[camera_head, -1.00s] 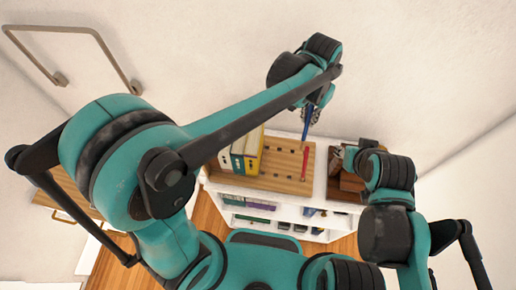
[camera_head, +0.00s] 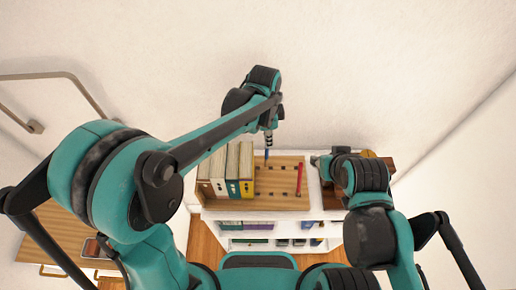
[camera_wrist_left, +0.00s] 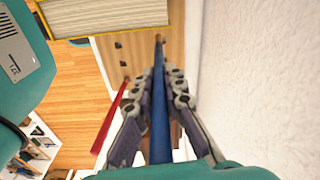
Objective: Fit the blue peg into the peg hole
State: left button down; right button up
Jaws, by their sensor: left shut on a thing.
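My left gripper (camera_head: 268,138) is shut on the blue peg (camera_head: 266,154), above the back part of the wooden peg board (camera_head: 280,202). The peg points down, and its lower end is close to the board's back row; I cannot tell whether it touches the board or enters a hole. In the left wrist view the blue peg (camera_wrist_left: 159,105) runs between the two fingers (camera_wrist_left: 161,85), with its far end over the wood. A red peg (camera_head: 299,178) stands upright in the board at its right. My right gripper's fingers do not show, only the right arm.
Several upright books (camera_head: 231,173) stand on the left part of the board. The board rests on a white shelf unit (camera_head: 262,214) against the wall. A brown wooden box (camera_head: 384,163) is at the right, partly behind my right arm.

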pick_arm(q)
jog(key=a+f, duration=0.3)
jog(key=f, duration=0.3)
jog(key=shift+w, duration=0.4)
jog(key=shift+s+b, duration=0.1)
jog(key=shift+b, duration=0.2)
jog(key=c, duration=1.6)
grip_release()
jog(key=shift+f, duration=0.15)
